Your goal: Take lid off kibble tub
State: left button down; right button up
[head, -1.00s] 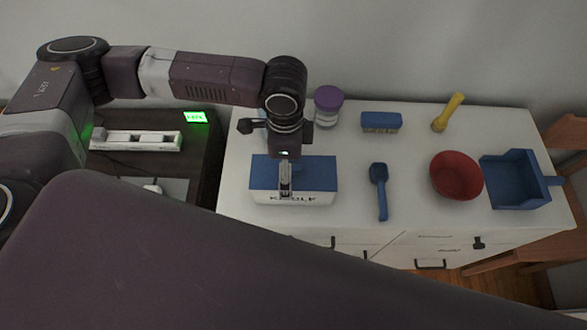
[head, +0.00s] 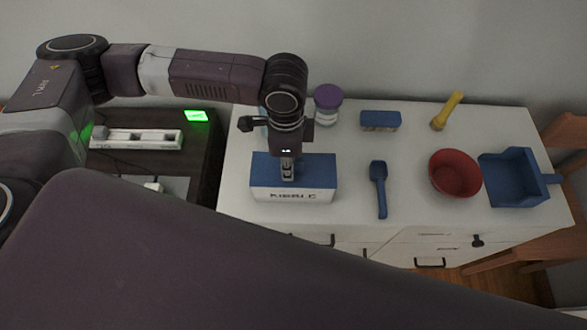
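The kibble tub (head: 265,194) is a white box with "KIBBLE" on its front. Its blue lid (head: 318,173) sits on top. My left gripper (head: 287,172) points straight down over the middle of the lid. Its fingertips are at or just above the lid; I cannot tell whether they touch or grip it, as the fingers are small and seen from above. My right gripper is not in view.
On the white cabinet top (head: 345,205) are a blue scoop (head: 379,185), a purple-lidded jar (head: 328,103), a blue brush (head: 380,120), a yellow-handled tool (head: 446,112), a red bowl (head: 455,173) and a blue dustpan (head: 513,177). Bare surface lies right of the tub.

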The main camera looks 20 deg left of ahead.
pick_arm(q)
jog(key=shift+a+f, duration=0.3)
jog(key=shift+f, duration=0.2)
jog(key=shift+w+r, duration=0.2)
jog(key=shift+r, duration=0.35)
notch_tip(320, 180, up, 19)
jog(key=b, duration=0.1)
jog(key=shift+r, duration=0.15)
jog(key=shift+w+d, duration=0.1)
